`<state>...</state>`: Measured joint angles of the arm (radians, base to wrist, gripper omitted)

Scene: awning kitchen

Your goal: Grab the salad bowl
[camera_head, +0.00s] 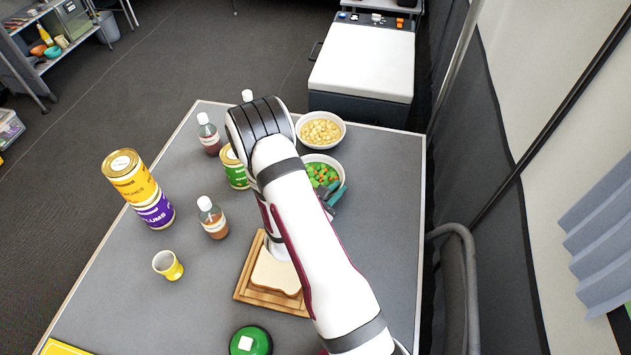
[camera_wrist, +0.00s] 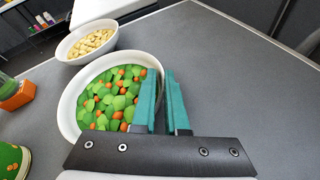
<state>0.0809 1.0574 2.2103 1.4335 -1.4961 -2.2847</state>
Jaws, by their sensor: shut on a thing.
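The salad bowl (camera_head: 339,164) is white and holds green leaves with orange pieces. It stands on the grey table, partly hidden behind my arm in the head view. In the wrist view the salad bowl (camera_wrist: 67,113) fills the left middle. My gripper (camera_wrist: 165,88) has teal fingers, one inside the bowl and one outside, with the right part of the rim between them. The fingers are shut on that rim. In the head view my gripper (camera_head: 333,197) shows only in part at the bowl's near right side.
A white bowl of pale chunks (camera_head: 320,131) stands just behind the salad bowl. The table's right side is clear.

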